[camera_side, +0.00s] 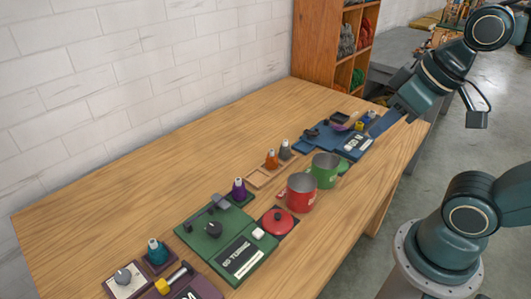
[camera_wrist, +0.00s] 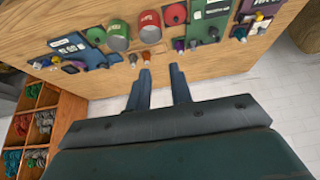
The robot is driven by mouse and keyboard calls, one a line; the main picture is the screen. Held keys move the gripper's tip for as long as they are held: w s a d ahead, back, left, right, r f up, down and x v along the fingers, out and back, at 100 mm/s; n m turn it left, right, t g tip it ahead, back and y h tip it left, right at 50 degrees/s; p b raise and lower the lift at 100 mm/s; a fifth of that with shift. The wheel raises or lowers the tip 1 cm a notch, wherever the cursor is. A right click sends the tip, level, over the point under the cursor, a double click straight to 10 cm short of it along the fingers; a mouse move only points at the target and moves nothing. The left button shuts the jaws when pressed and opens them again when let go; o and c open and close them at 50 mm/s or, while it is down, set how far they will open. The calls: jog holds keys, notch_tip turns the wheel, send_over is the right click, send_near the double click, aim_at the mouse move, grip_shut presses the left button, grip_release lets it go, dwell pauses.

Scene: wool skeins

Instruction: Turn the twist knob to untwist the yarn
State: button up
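A dark round knob (camera_side: 213,229) sits on a green board (camera_side: 190,240) in the left half of the side view. A grey knob (camera_side: 122,276) on a pale plate is at the front left. The pictures do not show which is the twist knob, and no yarn strand is clear on either. My gripper (camera_wrist: 160,75) is open and empty, its two fingers apart in the wrist view. In the side view it is above the right end of the table, far from both knobs. The green board also shows in the wrist view (camera_wrist: 207,30), with small details.
A red mug (camera_side: 301,194) and a green mug (camera_side: 325,172) stand mid-table. A red round lidded thing (camera_side: 279,223) lies near the green board. Several small cones, including orange (camera_side: 272,159) and purple (camera_side: 239,189), stand behind. A blue board (camera_side: 355,145) is near my gripper. Bare wood lies along the back.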

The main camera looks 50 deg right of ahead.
jog(key=o, duration=0.7)
jog(key=shift+w+a, duration=0.15)
jog(key=shift+w, duration=0.25)
jog(key=w+a+f+n+g+y, duration=0.1)
jog(key=w+a+n, duration=0.2)
jog(key=w, duration=0.4)
jog(key=shift+w+n, duration=0.4)
jog(key=shift+n, duration=0.3)
jog(key=n+g+y, duration=0.3)
jog(key=n, duration=0.6)
send_over(214, 227)
jog(key=s+d, duration=0.2)
jog(key=d, duration=0.4)
notch_tip(214, 227, down, 16)
jog(key=shift+a+f, duration=0.15)
jog(key=shift+a, duration=0.1)
jog(key=shift+f, duration=0.1)
jog(key=shift+x, duration=6.75)
jog(key=shift+a, duration=0.15)
